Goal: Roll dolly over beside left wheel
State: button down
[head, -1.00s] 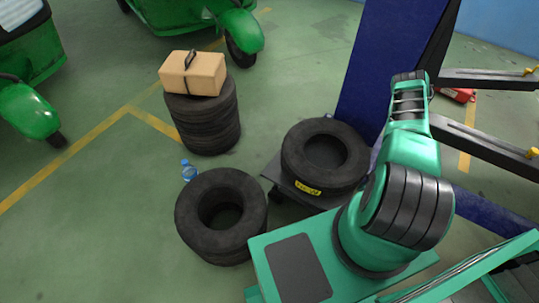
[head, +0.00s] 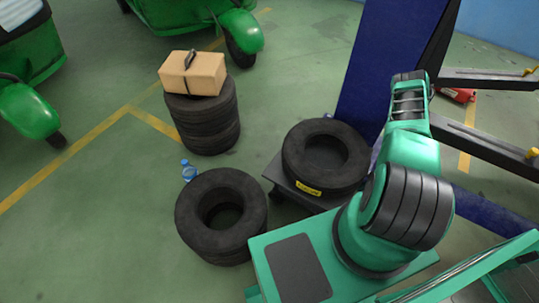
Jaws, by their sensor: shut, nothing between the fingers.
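A low dark grey dolly (head: 285,182) with a caster at its front left stands beside my base, near the foot of the blue lift post. A black tyre with a yellow label (head: 325,150) lies flat on it and hides most of its top. My arm rises to the right of the dolly. My gripper does not show. I cannot tell which wheel is the left wheel. A rickshaw wheel (head: 240,48) shows at the top, far from the dolly.
Tyres (head: 222,240) lie stacked left of the dolly, with a blue bottle (head: 189,171) behind. Another tyre stack (head: 205,125) carries a cardboard box (head: 192,73). The blue post (head: 385,60) and black lift arms (head: 480,140) stand at right. The left floor is open.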

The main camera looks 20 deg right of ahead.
jog(key=shift+w+a+v, duration=0.1)
jog(key=shift+w+v, duration=0.05)
jog(key=shift+v, duration=1.3)
jog(key=shift+w+a+v, duration=0.1)
jog(key=shift+v, duration=1.4)
jog(key=shift+w+a+v, duration=0.1)
jog(key=shift+w+v, duration=0.05)
jog(key=shift+v, duration=1.3)
jog(key=shift+r, duration=0.15)
